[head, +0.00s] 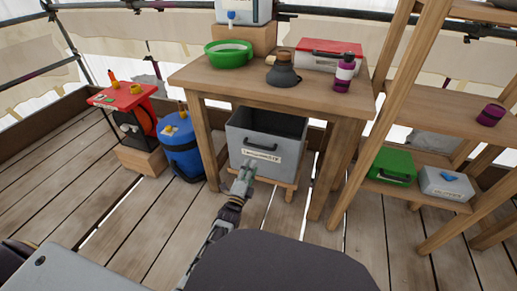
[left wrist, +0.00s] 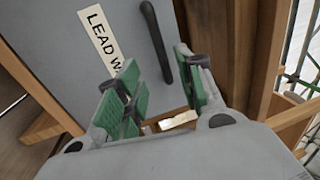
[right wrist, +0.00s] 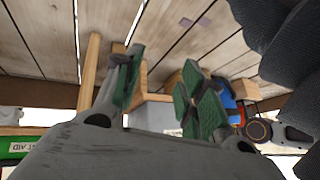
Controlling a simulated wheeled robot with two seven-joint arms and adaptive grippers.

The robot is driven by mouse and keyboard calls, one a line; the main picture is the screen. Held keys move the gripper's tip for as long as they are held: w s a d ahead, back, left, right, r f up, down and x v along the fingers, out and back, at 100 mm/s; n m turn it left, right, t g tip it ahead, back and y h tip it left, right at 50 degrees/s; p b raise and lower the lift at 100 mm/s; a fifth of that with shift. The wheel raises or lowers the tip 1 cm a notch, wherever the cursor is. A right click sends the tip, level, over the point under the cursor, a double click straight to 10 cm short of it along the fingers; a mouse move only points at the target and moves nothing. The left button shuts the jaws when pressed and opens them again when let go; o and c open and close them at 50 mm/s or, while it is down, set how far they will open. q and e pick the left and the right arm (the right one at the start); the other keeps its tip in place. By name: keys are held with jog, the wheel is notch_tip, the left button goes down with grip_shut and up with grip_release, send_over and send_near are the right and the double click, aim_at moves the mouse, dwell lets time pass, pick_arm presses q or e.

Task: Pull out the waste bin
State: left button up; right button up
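The waste bin (head: 240,150) is a grey open-topped box under the wooden table, with a dark handle (head: 260,145) and a white label on its front. My left gripper (head: 245,168) is in front of the bin, just below the handle in the head view. In the left wrist view the open left gripper (left wrist: 163,74) faces the bin front (left wrist: 70,30). The dark handle (left wrist: 158,42) lies ahead, between the finger lines; I cannot tell whether they touch. The right gripper (right wrist: 160,75) is open and empty in its wrist view, and hidden in the head view.
The table (head: 260,88) has legs on both sides of the bin. A blue canister (head: 180,145) and red-topped unit (head: 128,105) stand left. The shelf (head: 440,135) at right holds a green case (head: 392,166) and grey box (head: 445,185). Plank floor in front is clear.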

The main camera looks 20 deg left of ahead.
aim_at(258, 147)
pick_arm(q)
jog(key=shift+w+d+r+b, duration=0.1)
jog(key=shift+w+r+b, duration=0.4)
jog(key=shift+w, duration=1.35)
jog(key=shift+w+r+b, duration=0.25)
jog(key=shift+w+b, duration=0.6)
jog(key=shift+w, duration=1.05)
jog(key=shift+w+d+r+b, duration=0.1)
jog(key=shift+w+r+b, duration=0.4)
jog(key=shift+w, duration=1.35)
jog(key=shift+f, duration=0.15)
pick_arm(e)
jog(key=shift+t+y, duration=0.4)
jog(key=f, duration=0.3)
jog(key=a+f, duration=0.1)
jog(key=shift+w+f, duration=0.3)
jog(key=shift+f, duration=0.05)
jog(key=shift+s+f, duration=0.1)
jog(key=shift+s, duration=0.1)
pick_arm(q)
grip_shut()
pick_arm(e)
jog(key=shift+s, duration=0.15)
